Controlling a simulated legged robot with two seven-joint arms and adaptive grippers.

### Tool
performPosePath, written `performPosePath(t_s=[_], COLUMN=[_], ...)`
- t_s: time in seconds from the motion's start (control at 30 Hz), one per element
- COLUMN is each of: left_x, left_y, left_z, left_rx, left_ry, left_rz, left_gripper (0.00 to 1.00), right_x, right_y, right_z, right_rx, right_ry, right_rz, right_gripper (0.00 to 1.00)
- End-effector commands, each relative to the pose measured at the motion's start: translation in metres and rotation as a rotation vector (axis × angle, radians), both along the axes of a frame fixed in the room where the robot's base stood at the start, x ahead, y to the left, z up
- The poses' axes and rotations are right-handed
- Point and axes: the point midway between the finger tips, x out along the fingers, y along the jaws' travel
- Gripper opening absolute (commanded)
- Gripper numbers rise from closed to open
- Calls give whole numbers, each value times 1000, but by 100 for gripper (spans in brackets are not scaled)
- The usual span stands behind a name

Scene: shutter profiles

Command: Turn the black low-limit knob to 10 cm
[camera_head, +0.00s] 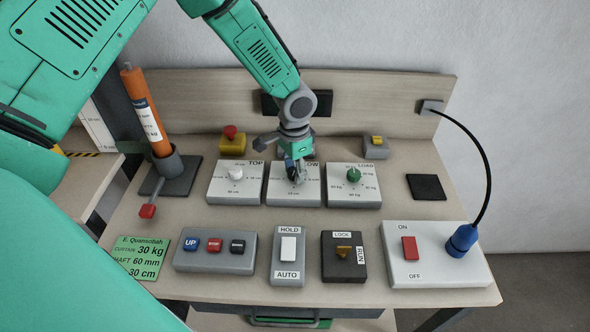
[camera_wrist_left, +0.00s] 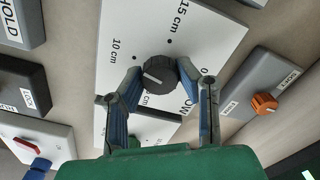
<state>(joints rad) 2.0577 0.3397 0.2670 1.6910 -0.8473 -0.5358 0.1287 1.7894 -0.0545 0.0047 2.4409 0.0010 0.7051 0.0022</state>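The black low-limit knob (camera_wrist_left: 160,75) sits on a white panel (camera_wrist_left: 205,40) marked 10 cm and 15 cm in the wrist view. Its white pointer line points left, a little below the 10 cm mark's dot. Other marks are partly hidden by my fingers. My left gripper (camera_wrist_left: 170,90) has one finger on each side of the knob. The left finger is close to the knob; a gap shows at the right finger. I cannot tell if either touches. My right gripper is not in view.
The TOP panel (camera_head: 222,190) with a white knob and the LOAD panel (camera_head: 368,190) with a green knob flank it closely. A yellow box with a red button (camera_head: 231,144) stands behind. Button and switch boxes (camera_head: 215,262) line the front.

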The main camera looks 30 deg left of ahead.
Motion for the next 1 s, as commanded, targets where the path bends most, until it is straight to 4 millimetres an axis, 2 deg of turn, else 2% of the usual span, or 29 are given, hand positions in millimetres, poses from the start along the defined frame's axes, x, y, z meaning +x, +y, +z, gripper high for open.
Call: performPosePath(t_s=[0.4,0.67,0.7,0.73,0.77,1.0], left_x=[1,2,2,2,2,1], left_y=[1,1,1,1,1,1], left_z=[1,1,1,1,1,1], left_rx=[2,1,1,1,1,1], left_ry=[-2,-3,-3,-3,-3,-1], left_rz=[228,234,234,233,233,233], left_gripper=[1,1,36,47,50,50], right_x=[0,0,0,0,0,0], right_y=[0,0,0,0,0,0], right_z=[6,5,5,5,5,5], right_rx=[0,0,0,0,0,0], right_ry=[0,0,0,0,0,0], right_rz=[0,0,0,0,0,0], right_gripper=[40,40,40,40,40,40])
